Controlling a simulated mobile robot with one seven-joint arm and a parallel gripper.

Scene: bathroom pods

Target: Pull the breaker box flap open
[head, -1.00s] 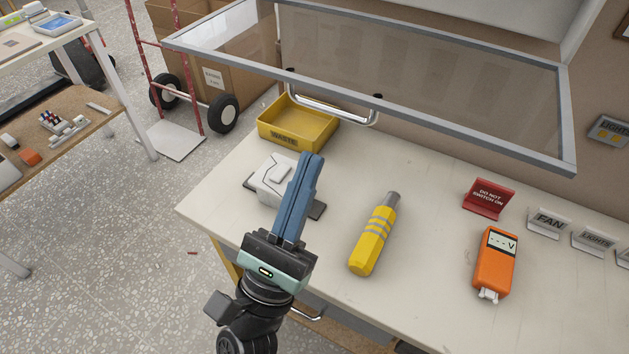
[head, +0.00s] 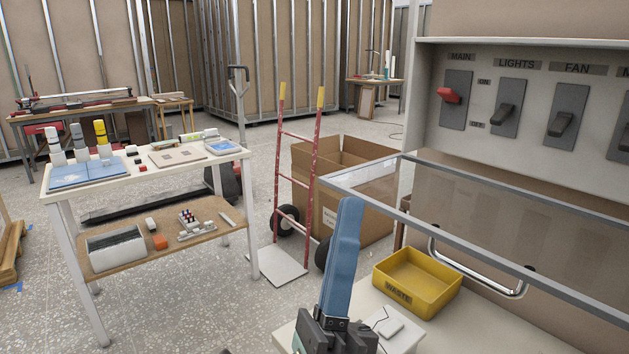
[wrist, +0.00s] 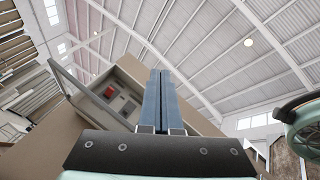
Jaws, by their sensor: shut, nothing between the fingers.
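The breaker box (head: 540,75) is on the right in the head view, with its switch panel uncovered. Its clear, grey-framed flap (head: 450,213) stands swung out from the box, below the switches, with a chrome bar handle (head: 478,282). My gripper (head: 346,205) has its blue fingers together, pointing up, and is empty. It is left of the handle and apart from it; its tips overlap the flap's left corner in the picture, and I cannot tell the gap. In the wrist view the fingers (wrist: 160,78) are in front of the open box (wrist: 125,88), with the flap (wrist: 75,82) at left.
A yellow waste bin (head: 417,283) and a white device (head: 388,325) are on the worktop (head: 450,328). A white table (head: 120,178) with small parts is at left, with floor between.

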